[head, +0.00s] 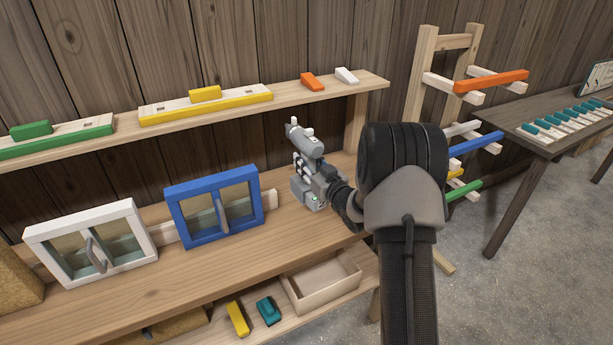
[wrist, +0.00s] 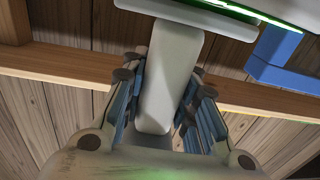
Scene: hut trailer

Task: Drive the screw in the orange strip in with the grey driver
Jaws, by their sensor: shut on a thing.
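The grey driver (head: 304,140) is upright over the right end of the workbench, its nose pointing up and left in the head view. Its wide base (head: 308,194) has a small green light. My gripper (head: 318,176) is shut on the driver's handle. In the wrist view, the pale grey handle (wrist: 166,70) sits between the two fingers of my gripper (wrist: 158,112). I cannot tell whether the base touches the bench. An orange strip (head: 490,81) lies across the top pegs of a wooden rack at the right. I cannot make out a screw in it.
The shelf (head: 215,118) above the bench holds green and yellow strips, an orange wedge (head: 312,82) and a white one. White and blue framed windows (head: 214,206) stand left of the driver. An open wooden tray (head: 322,283) is below. A dark table (head: 545,140) stands right.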

